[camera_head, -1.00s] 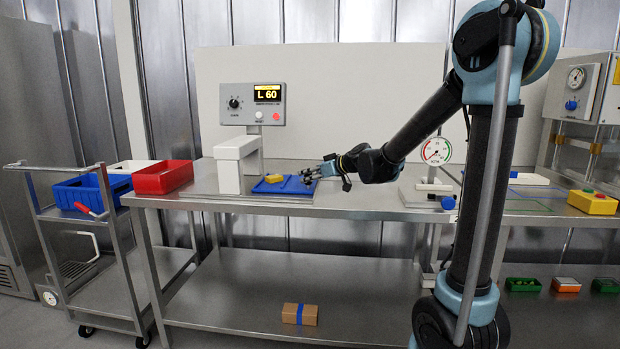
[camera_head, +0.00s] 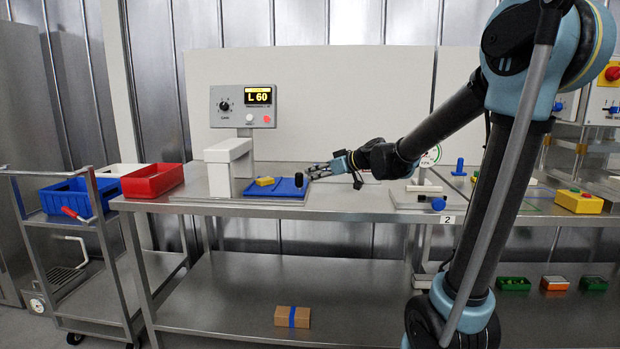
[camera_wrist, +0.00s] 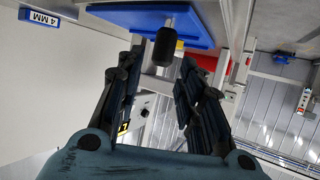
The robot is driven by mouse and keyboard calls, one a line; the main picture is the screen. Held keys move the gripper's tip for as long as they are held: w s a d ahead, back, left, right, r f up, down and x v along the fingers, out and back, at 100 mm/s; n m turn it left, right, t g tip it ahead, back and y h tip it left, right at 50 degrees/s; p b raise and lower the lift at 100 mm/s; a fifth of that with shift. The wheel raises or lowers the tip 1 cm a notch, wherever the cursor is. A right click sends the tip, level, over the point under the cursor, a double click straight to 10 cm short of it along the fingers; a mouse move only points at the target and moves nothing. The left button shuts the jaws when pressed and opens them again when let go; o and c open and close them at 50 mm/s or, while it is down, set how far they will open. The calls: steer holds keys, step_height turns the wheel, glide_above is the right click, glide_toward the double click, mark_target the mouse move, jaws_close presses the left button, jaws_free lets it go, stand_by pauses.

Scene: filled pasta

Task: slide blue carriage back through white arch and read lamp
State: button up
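The blue carriage (camera_head: 285,190) lies flat on the metal bench, to the right of the white arch (camera_head: 220,180), with a yellow block (camera_head: 265,181) on it. A black upright handle (camera_head: 299,180) stands at its right end. My gripper (camera_head: 312,171) is just right of this handle. In the wrist view, the carriage (camera_wrist: 117,18) is at the top and the handle (camera_wrist: 165,46) lies between and beyond my open fingertips (camera_wrist: 162,66), apart from them. The grey panel (camera_head: 226,118) behind the arch shows "L 60" in yellow, with a white and a red button below.
A red bin (camera_head: 153,181) stands at the bench's left end, beside a cart with a blue bin (camera_head: 70,197). Right of my gripper is a plate with a blue knob (camera_head: 438,204). A brown box (camera_head: 292,316) sits on the lower shelf.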

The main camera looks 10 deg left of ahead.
steer(key=shift+v, duration=1.75)
steer(key=s+d+f+m+g+h, duration=0.2)
steer(key=s+d+f+m+h, duration=0.3)
steer(key=s+d+f, duration=0.6)
steer(key=s+d+f+m+g+h, duration=0.2)
steer(key=s+d+f+m+h, duration=0.4)
steer(key=s+d+f, duration=0.6)
steer(key=s+d, duration=0.6)
steer(key=s, duration=0.1)
steer(key=shift+d+m+g, duration=0.3)
steer(key=shift+g, duration=0.1)
steer(key=shift+w+f, duration=0.25)
steer(key=shift+w, duration=0.1)
